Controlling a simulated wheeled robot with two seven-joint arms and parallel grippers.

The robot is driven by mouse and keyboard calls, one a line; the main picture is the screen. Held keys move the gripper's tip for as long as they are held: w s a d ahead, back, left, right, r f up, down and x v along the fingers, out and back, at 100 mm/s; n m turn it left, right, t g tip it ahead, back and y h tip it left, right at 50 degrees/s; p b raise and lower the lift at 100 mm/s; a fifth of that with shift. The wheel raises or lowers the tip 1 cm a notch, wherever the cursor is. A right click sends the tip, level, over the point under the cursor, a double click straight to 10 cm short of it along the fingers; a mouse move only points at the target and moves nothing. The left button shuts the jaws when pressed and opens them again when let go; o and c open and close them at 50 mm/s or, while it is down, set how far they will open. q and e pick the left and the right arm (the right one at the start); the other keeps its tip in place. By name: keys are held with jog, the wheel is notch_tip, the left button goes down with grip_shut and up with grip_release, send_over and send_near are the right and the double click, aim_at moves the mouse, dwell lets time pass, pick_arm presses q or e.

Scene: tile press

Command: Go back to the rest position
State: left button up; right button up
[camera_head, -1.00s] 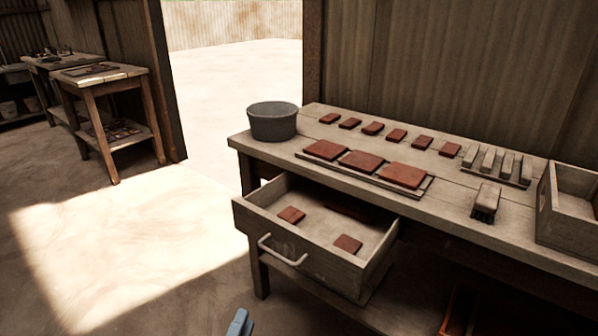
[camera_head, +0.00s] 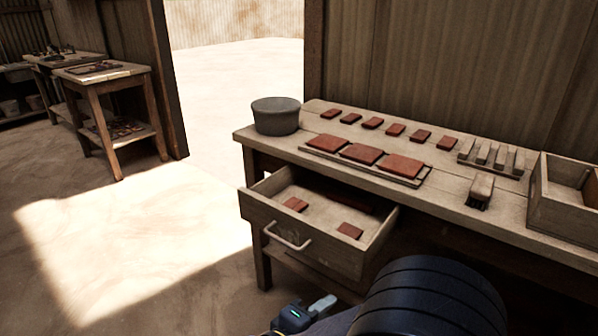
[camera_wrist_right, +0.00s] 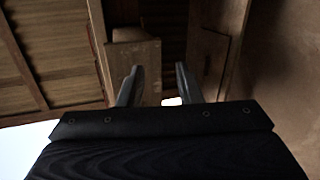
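My right arm comes in at the bottom of the head view, with its gripper (camera_head: 318,307) low in front of the open drawer (camera_head: 318,252). In the right wrist view the two fingers of this gripper (camera_wrist_right: 158,78) stand apart with nothing between them. My left gripper is not in view. The dark arm hides part of the area under the bench.
On the bench stand a grey bucket (camera_head: 276,117), a board (camera_head: 425,180) with three larger red tiles, a row of small red tiles (camera_head: 396,130), a rack of blocks (camera_head: 492,157), a brush (camera_head: 481,189) and a wooden box (camera_head: 562,215). The floor at left is clear.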

jog(key=s+d+f+m+g+y, duration=0.2)
jog(key=s+d+m+g+y, duration=0.3)
jog(key=d+g, duration=0.65)
jog(key=s+d+r+m+t+y, duration=0.1)
jog(key=s+d+m+t+y, duration=0.2)
jog(key=s+d+m+y, duration=0.35)
jog(key=s+a+r+t+y+p, duration=0.1)
jog(key=r+p, duration=1)
jog(key=r, duration=0.2)
jog(key=s+r+t+y+p, duration=0.1)
jog(key=s+r+t+p, duration=0.1)
jog(key=r+p, duration=1)
jog(key=shift+s+a+r+m, duration=0.25)
jog(key=shift+a+r+m, duration=0.15)
jog(key=shift+m, duration=0.05)
